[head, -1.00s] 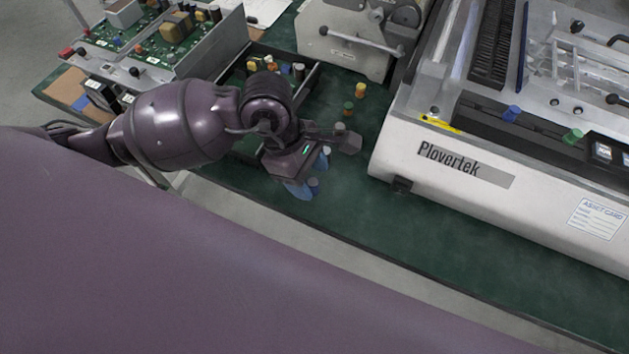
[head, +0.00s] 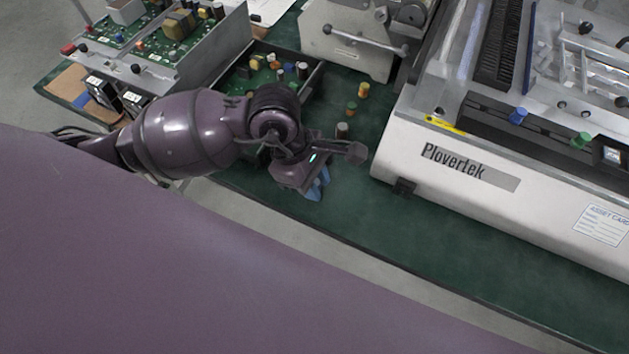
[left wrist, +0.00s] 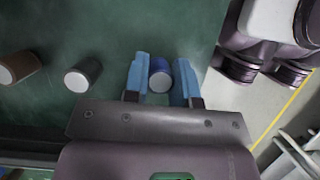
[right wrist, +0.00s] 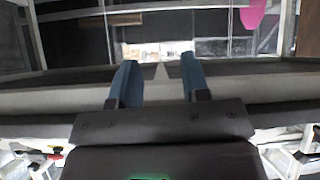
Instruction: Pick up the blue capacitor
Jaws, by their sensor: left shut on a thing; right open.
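The blue capacitor (left wrist: 160,75) is a small cylinder with a pale top. It sits between the blue fingers of my left gripper (left wrist: 161,80) in the left wrist view, and the gripper is shut on it. In the head view the left gripper (head: 317,186) is over the green bench mat near its front edge, and its fingers hide the capacitor there. My right gripper (right wrist: 155,80) is open and empty in the right wrist view, away from the bench mat.
A grey-topped capacitor (left wrist: 82,75) and a brown one (left wrist: 18,67) stand beside the left gripper. A parts tray (head: 312,82) lies behind the left arm. The white Plovertek machine (head: 400,158) stands to the right. The mat (head: 400,235) is clear in front of it.

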